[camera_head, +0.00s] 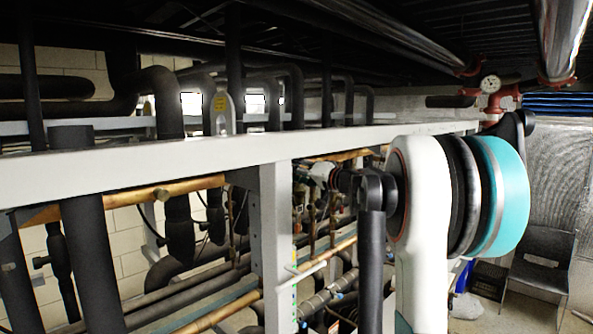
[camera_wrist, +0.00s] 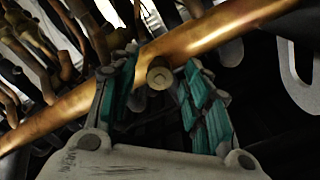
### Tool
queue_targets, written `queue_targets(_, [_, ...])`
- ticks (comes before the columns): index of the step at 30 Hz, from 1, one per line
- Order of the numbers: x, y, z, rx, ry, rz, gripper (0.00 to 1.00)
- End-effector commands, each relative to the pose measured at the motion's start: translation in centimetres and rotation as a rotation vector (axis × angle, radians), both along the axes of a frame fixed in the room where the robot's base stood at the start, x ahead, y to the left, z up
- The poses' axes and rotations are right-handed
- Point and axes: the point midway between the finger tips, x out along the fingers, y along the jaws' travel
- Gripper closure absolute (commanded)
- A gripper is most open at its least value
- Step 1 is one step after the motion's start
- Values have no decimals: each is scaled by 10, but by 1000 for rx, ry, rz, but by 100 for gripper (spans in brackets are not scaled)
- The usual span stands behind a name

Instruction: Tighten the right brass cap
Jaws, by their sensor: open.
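In the wrist view, a round brass cap (camera_wrist: 160,76) faces me on a copper pipe (camera_wrist: 215,32) that runs diagonally across the picture. My gripper (camera_wrist: 161,62) is open, with its teal-padded fingers on either side of the cap. Gaps show between the cap and both fingers, so it is not gripped. In the head view, another brass cap (camera_head: 162,194) sits on the copper pipe to the left of the white post. My gripper (camera_head: 322,174) is small there, right of the post. The cap between its fingers cannot be made out in that view.
A white horizontal beam (camera_head: 200,160) and a white post (camera_head: 275,235) stand close to my arm. Black insulated pipes (camera_head: 95,250) are at the left. Pipes and valves crowd the space behind the post. A pressure gauge (camera_head: 490,84) is at the upper right.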

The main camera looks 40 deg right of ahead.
Motion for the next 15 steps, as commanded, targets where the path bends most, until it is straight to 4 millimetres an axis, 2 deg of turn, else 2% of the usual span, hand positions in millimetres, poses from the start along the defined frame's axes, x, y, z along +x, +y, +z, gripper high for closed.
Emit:
queue_targets(6, [0, 0, 0, 0, 0, 0, 58])
queue_targets(12, [0, 0, 0, 0, 0, 0, 100])
queue_targets(15, [0, 0, 0, 0, 0, 0, 100])
